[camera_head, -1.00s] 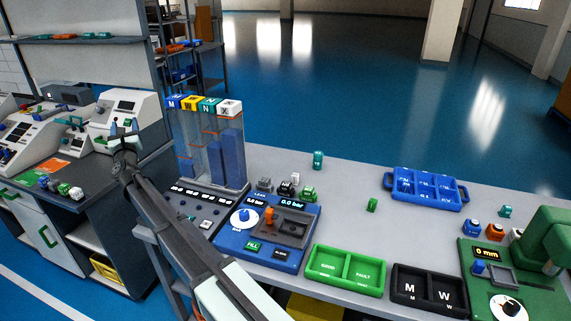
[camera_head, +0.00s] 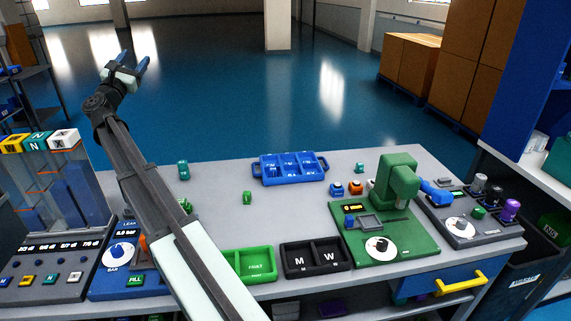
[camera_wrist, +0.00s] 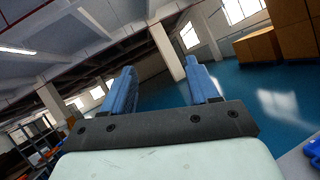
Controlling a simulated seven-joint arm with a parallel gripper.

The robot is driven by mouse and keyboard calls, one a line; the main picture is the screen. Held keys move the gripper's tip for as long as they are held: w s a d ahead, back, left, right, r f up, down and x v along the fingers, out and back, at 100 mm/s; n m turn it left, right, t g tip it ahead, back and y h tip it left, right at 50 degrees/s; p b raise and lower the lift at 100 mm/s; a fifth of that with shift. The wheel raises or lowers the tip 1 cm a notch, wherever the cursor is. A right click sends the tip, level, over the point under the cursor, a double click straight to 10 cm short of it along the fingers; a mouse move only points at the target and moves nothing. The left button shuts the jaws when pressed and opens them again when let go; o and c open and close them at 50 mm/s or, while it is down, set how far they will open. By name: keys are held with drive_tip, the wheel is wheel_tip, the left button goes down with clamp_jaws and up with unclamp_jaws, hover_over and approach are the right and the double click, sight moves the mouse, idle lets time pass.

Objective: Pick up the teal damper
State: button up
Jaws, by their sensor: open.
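Two small teal pieces stand on the grey bench in the head view, and I cannot tell which is the damper. One upright teal piece (camera_head: 183,170) stands at the back left, just right of my arm. My gripper (camera_head: 135,58) is raised high at the upper left, well above and apart from both. Its two blue fingers are spread and empty, as the wrist view (camera_wrist: 160,68) also shows. The wrist view shows neither teal piece.
A blue divided tray (camera_head: 290,182) sits at the back centre, with a small green piece (camera_head: 247,198) to its front left. Green (camera_head: 258,279) and black (camera_head: 340,270) bins line the front edge. The green press (camera_head: 398,182) stands at right. My arm covers part of the blue leak station (camera_head: 120,257).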

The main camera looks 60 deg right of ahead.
drive_tip(key=s+d+r+n+t+y, duration=0.1)
drive_tip(key=d+n+t, duration=0.2)
drive_tip(key=d+n, duration=0.5)
drive_tip(key=s+d+n+t+y, duration=0.15)
drive_tip(key=d+n, duration=0.25)
drive_tip(key=d, duration=0.8)
drive_tip(key=s+d+f+n+y, duration=0.3)
drive_tip(key=d+f+n+y, duration=0.6)
drive_tip(key=d+f+n, duration=0.65)
drive_tip(key=g+y, duration=0.6)
drive_tip(key=g, duration=1.1)
approach(360, 164)
drive_tip(key=shift+m, duration=0.45)
drive_tip(key=x, duration=1)
drive_tip(key=shift+d+f, duration=0.15)
drive_tip(key=c, duration=1)
